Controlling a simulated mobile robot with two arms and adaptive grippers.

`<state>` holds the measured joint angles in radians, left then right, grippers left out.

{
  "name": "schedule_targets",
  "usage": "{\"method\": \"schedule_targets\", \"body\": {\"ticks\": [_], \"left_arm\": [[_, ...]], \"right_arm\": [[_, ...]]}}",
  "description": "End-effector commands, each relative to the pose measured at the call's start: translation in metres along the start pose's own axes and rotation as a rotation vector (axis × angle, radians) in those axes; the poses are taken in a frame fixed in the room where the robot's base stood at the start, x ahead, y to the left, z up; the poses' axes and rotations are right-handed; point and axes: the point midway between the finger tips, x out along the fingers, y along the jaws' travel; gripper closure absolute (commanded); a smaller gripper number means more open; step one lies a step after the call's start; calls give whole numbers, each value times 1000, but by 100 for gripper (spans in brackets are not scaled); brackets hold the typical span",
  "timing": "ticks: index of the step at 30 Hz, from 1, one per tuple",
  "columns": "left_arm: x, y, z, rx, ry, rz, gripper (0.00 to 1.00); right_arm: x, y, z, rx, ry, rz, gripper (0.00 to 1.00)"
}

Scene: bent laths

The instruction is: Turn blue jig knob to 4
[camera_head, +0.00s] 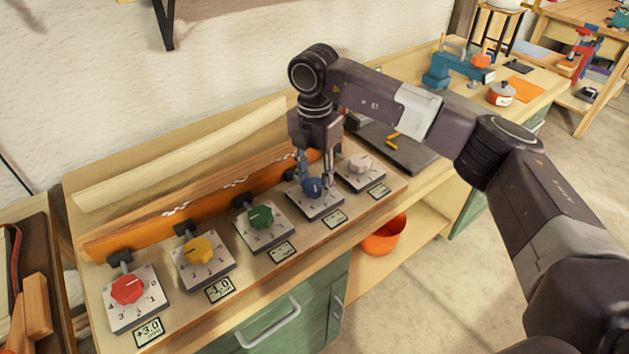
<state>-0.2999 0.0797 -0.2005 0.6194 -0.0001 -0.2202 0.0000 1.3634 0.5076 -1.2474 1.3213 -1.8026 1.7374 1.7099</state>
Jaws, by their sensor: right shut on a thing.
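The blue jig knob (313,188) sits on a pale square dial plate (322,208) on the bench, fourth from the left in a row of knobs. My right gripper (314,183) points down from above and is shut on the blue knob. Its fingers and the knob hide most of the plate's numbers, so I cannot read the setting. My left gripper is not in view.
Red (128,289), yellow (200,250) and green (261,216) knobs stand to the left, and a white knob (360,167) stands close on the right. An orange lath (190,213) and a pale bent lath (180,158) run behind. An orange bowl (384,237) is on the shelf below.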

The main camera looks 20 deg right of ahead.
Motion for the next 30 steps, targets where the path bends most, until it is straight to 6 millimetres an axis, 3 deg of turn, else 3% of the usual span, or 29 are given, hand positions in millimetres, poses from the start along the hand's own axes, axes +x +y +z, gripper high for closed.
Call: {"method": "schedule_targets", "body": {"ticks": [30], "left_arm": [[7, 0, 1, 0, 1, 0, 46]], "right_arm": [[-4, 2, 2, 911, -1, 10, 88]]}}
